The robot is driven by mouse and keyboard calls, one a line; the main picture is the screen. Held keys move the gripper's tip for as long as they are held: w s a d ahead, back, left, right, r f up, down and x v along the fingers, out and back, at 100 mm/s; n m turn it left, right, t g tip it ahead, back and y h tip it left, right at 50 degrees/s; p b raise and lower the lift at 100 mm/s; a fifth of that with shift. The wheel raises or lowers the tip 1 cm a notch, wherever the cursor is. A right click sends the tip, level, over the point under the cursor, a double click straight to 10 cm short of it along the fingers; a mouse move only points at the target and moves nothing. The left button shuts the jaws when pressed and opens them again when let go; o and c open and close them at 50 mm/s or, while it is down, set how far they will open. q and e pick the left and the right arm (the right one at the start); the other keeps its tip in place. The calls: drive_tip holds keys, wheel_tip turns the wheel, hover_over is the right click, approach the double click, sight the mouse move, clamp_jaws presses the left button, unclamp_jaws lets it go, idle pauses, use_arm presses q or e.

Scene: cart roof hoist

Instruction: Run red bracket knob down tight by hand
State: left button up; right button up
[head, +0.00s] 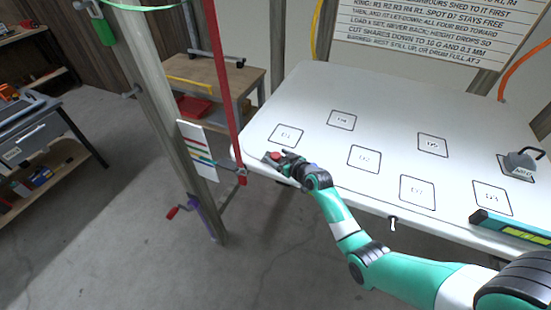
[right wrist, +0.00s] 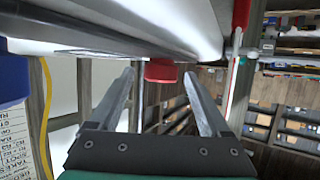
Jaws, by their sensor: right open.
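The red knob (head: 275,155) is at the near left edge of the white roof panel (head: 300,100), close to the square marked D1. My right gripper (head: 279,158) is at this edge, right at the knob. In the right wrist view the red knob (right wrist: 161,70) shows between the two fingertips of the open right gripper (right wrist: 160,77). A gap shows on each side of it, so the fingers are not closed on it. The bracket itself is mostly hidden by the gripper and panel edge. My left gripper is not in view.
A red strap (head: 224,80) runs down to the panel's left corner, just left of my right gripper. A wooden post (head: 160,100) with a red-handled crank (head: 173,212) stands left. A grey weight (head: 522,160) and a teal level (head: 512,228) lie at the panel's right.

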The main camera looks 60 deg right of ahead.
drive_tip(key=shift+x, duration=0.9)
drive_tip(key=shift+r, duration=0.1)
clamp_jaws()
